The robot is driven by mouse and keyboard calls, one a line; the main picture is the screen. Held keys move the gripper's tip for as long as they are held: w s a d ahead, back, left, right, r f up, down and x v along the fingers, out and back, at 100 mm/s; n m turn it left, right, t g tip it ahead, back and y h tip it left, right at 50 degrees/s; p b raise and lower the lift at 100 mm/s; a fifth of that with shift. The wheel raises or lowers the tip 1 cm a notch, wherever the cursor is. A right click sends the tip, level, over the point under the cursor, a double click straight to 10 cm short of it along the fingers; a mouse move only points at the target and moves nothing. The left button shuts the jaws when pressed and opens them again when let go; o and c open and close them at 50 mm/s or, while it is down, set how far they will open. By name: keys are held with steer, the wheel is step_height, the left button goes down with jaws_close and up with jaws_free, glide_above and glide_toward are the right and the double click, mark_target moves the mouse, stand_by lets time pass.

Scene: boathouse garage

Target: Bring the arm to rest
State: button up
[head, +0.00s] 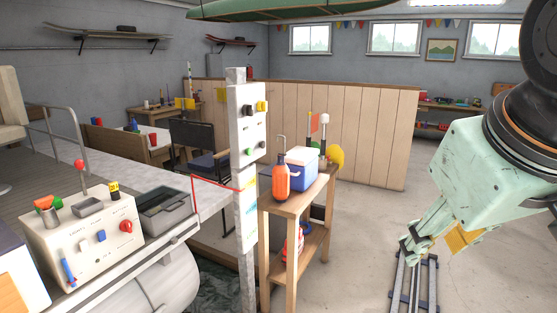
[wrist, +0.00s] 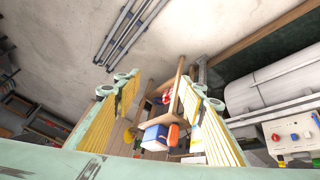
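My gripper (head: 428,243) hangs at the right of the head view, pointing down and to the left over open floor. In the wrist view my gripper (wrist: 163,83) shows its two yellow-padded fingers wide apart, with nothing held between them. Through the gap the wrist view shows the wooden stand, the blue cooler and the orange bottle, all at a distance. In the head view the gripper is to the right of that stand and touches nothing that I can see.
The wooden stand (head: 290,200) bears a blue cooler (head: 302,172) and an orange bottle (head: 281,184). A white post (head: 246,150) with buttons and a control box (head: 90,235) stand left. Floor rails (head: 414,285) lie below my gripper. A wooden partition (head: 350,130) stands behind.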

steer(key=s+a+f+g, duration=0.1)
steer(key=s+f, duration=0.1)
steer(key=s, duration=0.4)
steer(key=s+a+f+m+g+y, duration=0.1)
steer(key=s+a+f, duration=0.1)
steer(key=s, duration=0.3)
steer(key=shift+s+f+m, duration=0.3)
steer(key=shift+s, duration=0.05)
steer(key=shift+a, duration=0.1)
